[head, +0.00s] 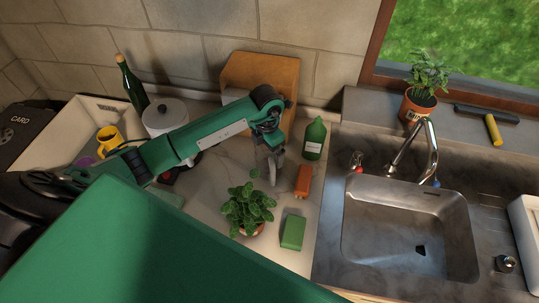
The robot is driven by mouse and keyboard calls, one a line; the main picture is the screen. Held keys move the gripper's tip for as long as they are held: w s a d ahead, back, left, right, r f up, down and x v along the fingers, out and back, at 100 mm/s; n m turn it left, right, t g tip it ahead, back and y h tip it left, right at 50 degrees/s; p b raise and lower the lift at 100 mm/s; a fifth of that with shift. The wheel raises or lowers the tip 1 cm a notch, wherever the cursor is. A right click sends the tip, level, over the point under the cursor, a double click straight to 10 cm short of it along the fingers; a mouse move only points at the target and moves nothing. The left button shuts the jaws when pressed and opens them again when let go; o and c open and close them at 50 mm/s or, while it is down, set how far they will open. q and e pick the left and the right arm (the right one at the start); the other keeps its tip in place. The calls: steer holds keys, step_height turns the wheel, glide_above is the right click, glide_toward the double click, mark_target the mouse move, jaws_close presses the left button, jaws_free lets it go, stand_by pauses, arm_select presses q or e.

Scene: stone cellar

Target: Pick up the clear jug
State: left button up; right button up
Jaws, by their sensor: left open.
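I cannot make out a clear jug in the head view; my left arm hides part of the counter. A pale shape (232,95) shows behind that arm in front of the wooden board, too covered to name. My left gripper (272,170) points down over the pale counter, between the leafy potted plant (246,207) and the orange-red block (302,181). It is open, and I see nothing held in it. My right gripper is out of view.
A green labelled bottle (314,139) and a green sponge (293,232) stand near the gripper. A lidded white pot (163,117), dark bottle (131,84) and white crate (62,127) with a yellow mug (109,140) are left. The sink (405,230) is right.

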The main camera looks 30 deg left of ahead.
arm_select(q)
steer(key=shift+f, duration=0.4)
steer(key=shift+c, duration=0.2)
steer(key=c, duration=0.8)
steer(key=shift+r, duration=0.1)
step_height(320, 180, up, 28)
steer(key=b, duration=0.6)
steer(key=shift+b, duration=0.4)
